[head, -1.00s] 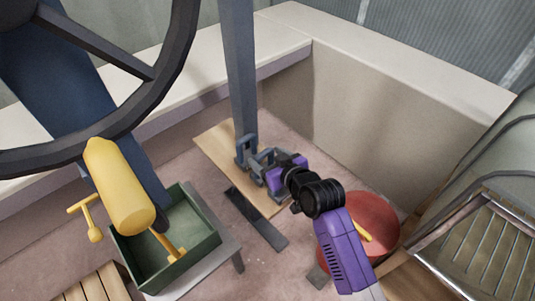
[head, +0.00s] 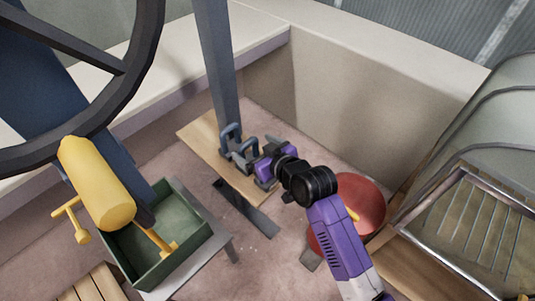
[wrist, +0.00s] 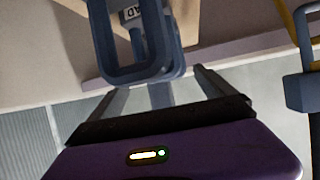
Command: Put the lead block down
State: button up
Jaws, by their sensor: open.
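Two grey-blue lead blocks with loop handles are close together at the post's foot: one by the post (head: 228,146), the other (head: 246,150) in front of my gripper. They appear to stand on a wooden board (head: 196,132), though their bases are partly hidden. My gripper (head: 253,163) is open beside the nearer block. In the wrist view my open fingers (wrist: 158,88) reach toward a handle (wrist: 106,45), with a block bearing a partly hidden label ending in "AD" (wrist: 133,14) behind it.
A blue-grey post (head: 217,65) rises beside the blocks. A dark flat bar (head: 246,210) lies in front of the board. A red round object (head: 362,200) is beside my arm. A green tray (head: 170,240) and yellow cylinder (head: 97,185) are at left.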

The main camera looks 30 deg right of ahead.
jog(key=v, duration=1)
jog(key=shift+p, duration=0.4)
jog(key=s+f+m+h, duration=0.1)
jog(key=s+f+h, duration=0.15)
jog(key=s, duration=1.35)
jog(key=s+a+r+t, duration=0.1)
jog(key=s+r, duration=0.3)
jog(key=s, duration=0.4)
jog(key=s+a+r+t, duration=0.1)
jog(key=s+r, duration=0.3)
jog(key=s, duration=0.4)
jog(key=shift+y, duration=0.45)
